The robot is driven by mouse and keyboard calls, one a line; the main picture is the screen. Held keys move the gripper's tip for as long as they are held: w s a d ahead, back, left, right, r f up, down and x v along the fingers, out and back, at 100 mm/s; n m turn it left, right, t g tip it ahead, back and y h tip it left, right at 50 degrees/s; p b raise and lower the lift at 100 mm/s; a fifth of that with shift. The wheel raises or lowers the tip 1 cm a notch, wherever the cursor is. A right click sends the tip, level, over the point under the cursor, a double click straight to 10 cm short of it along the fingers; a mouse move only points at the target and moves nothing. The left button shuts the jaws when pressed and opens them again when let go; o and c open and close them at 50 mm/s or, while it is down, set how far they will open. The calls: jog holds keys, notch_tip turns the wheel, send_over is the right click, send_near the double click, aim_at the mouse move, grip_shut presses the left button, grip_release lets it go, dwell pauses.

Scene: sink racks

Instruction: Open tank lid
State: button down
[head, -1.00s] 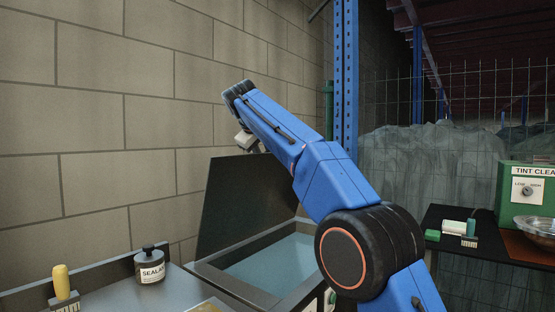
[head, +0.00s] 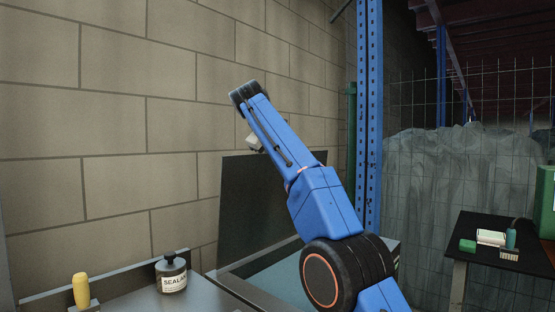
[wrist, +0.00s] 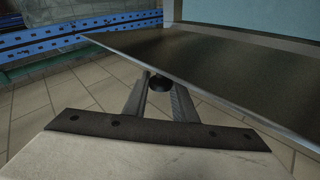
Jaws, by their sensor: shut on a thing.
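The tank lid (head: 250,205) is a dark flat panel standing steeply raised at the back of the tank (head: 232,285). The tank is open and bluish inside, partly hidden by my arm. In the wrist view the lid (wrist: 225,75) is a dark sheet with a pale edge. My gripper (wrist: 160,90) has its two fingers on either side of a round black knob (wrist: 160,83) at the lid's edge and is shut on it. In the head view the fingers and knob are hidden.
A sealant bottle (head: 172,275) and a yellow-handled brush (head: 81,291) stand on the counter left of the tank. A block wall is close behind the lid. A blue post (head: 369,120) rises to the right. A dark table (head: 480,235) with small items stands at right.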

aim_at(258, 174)
dwell(0.4)
jog(key=c, duration=1.5)
grip_release()
jog(key=shift+a, duration=0.1)
jog(key=shift+o, duration=0.2)
jog(key=shift+s+a+r, duration=0.15)
jog(key=shift+s+r, duration=0.25)
jog(key=shift+s, duration=0.05)
jog(key=shift+s+a, duration=0.15)
jog(key=shift+s, duration=0.15)
jog(key=shift+s+a, duration=0.7)
jog(key=shift+s, duration=1.05)
jog(key=shift+s+a, duration=0.75)
jog(key=shift+s, duration=1)
jog(key=shift+s+a, duration=0.7)
jog(key=shift+s, duration=1.05)
jog(key=shift+s, duration=0.1)
